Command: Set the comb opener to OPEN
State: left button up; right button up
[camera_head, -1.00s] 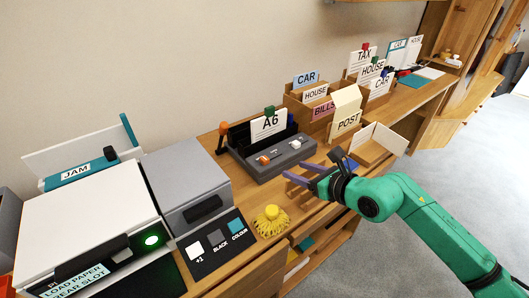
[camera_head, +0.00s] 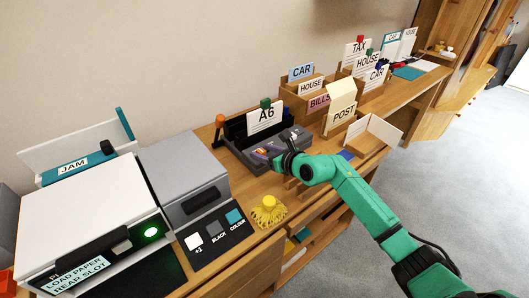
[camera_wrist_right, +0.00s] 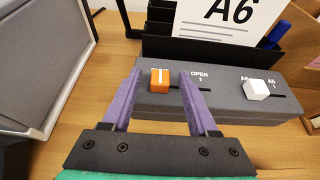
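The comb opener is a dark grey box (camera_wrist_right: 225,105) with an A6 card (camera_head: 265,117) standing in its back part. On its front panel an orange slider (camera_wrist_right: 159,78) sits at the left end of its slot, left of the word OPEN. A white slider (camera_wrist_right: 257,89) is farther right, by the A5 label. My right gripper (camera_wrist_right: 157,75) has its purple fingers apart, one on each side of the orange slider, with gaps visible in the wrist view. In the head view the right gripper (camera_head: 265,153) is over the panel. My left gripper is not in view.
A grey machine (camera_head: 186,175) and a white printer (camera_head: 92,220) stand at left. A yellow tufted object (camera_head: 268,211) lies near the desk's front edge. Wooden file boxes (camera_head: 340,122) with cards stand to the right.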

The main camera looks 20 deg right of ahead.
grip_shut()
jog(key=shift+d+f, duration=0.1)
dwell(1.2)
